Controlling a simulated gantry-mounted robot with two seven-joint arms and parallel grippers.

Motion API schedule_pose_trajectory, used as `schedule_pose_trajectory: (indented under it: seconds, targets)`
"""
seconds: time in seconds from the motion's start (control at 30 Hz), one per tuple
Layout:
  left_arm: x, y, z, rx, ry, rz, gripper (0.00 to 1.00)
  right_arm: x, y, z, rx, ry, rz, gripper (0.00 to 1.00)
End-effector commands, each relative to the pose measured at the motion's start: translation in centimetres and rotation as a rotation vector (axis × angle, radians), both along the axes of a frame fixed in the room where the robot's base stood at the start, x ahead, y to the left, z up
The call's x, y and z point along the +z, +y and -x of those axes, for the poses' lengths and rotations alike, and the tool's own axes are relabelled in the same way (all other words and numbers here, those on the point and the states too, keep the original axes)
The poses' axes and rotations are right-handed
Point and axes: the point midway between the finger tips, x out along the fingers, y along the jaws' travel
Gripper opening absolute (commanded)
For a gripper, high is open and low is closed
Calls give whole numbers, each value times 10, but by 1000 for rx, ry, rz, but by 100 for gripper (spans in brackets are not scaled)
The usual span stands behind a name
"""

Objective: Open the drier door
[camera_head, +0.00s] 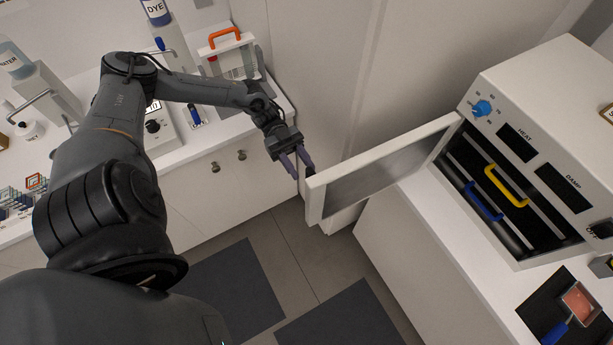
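The drier (541,95) is a white cabinet on the right-hand counter, with a blue knob (482,108) and dark HEAT and DAMP panels. Its door (315,201) stands wide open, swung out to the left, with a white frame around a grey pane. Inside the dark opening are a yellow handle (506,185) and a blue handle (484,204). My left gripper (301,171) is at the door's free end, its purple fingers pointing toward the edge. I cannot tell whether the fingers touch the door or hold anything. My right gripper is not in view.
A black mat with a blue-handled tool (556,333) lies on the counter below the drier. A second counter (190,186) on the left holds bottles, a device and an orange-handled case (231,58). Open floor (300,257) with dark mats lies between the counters.

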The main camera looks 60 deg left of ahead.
Motion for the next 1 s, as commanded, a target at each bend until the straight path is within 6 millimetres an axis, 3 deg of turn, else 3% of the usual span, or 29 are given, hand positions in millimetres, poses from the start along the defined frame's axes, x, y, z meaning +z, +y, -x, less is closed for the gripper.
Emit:
schedule_pose_trajectory:
  seconds: [0.03, 0.2, 0.4, 1.0]
  targets:
    - [-6, 12, 0, 3, -1, -5, 39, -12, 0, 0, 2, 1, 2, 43]
    - [-7, 39, 1, 3, -1, -5, 39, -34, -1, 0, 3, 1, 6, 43]
    - [-4, 56, 2, 1, -2, -2, 39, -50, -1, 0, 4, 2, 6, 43]
    - [0, 64, 3, 1, 1, 0, 39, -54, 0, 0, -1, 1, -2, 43]
